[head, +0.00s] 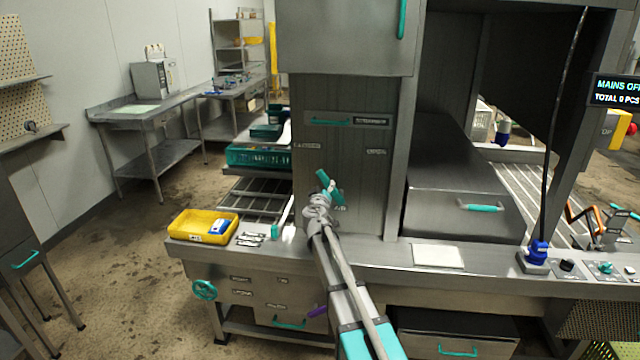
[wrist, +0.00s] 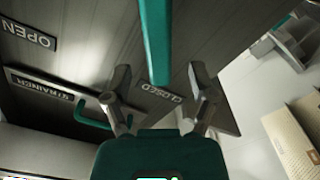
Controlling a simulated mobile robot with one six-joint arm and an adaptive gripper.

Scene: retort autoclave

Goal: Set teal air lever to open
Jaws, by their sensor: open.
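The teal air lever (head: 324,176) is on the grey upright panel in the head view, partly hidden by my gripper. In the wrist view the lever (wrist: 155,45) is a teal bar coming down from the top edge. Its lower end sits between my fingertips. My gripper (wrist: 160,75) is open, with one finger on each side of the bar; I cannot tell if either touches. A CLOSED plate (wrist: 163,92) shows upside down close to the bar's end. An OPEN plate (wrist: 32,35) is farther left. In the head view my gripper (head: 326,190) is at the panel.
A strainer plate (wrist: 40,85) and teal handle (wrist: 95,115) are on the same panel. A yellow tray (head: 190,236) stands on the steel ledge to the left. A white sheet (head: 438,255) lies on the ledge to the right. Open floor is at the left.

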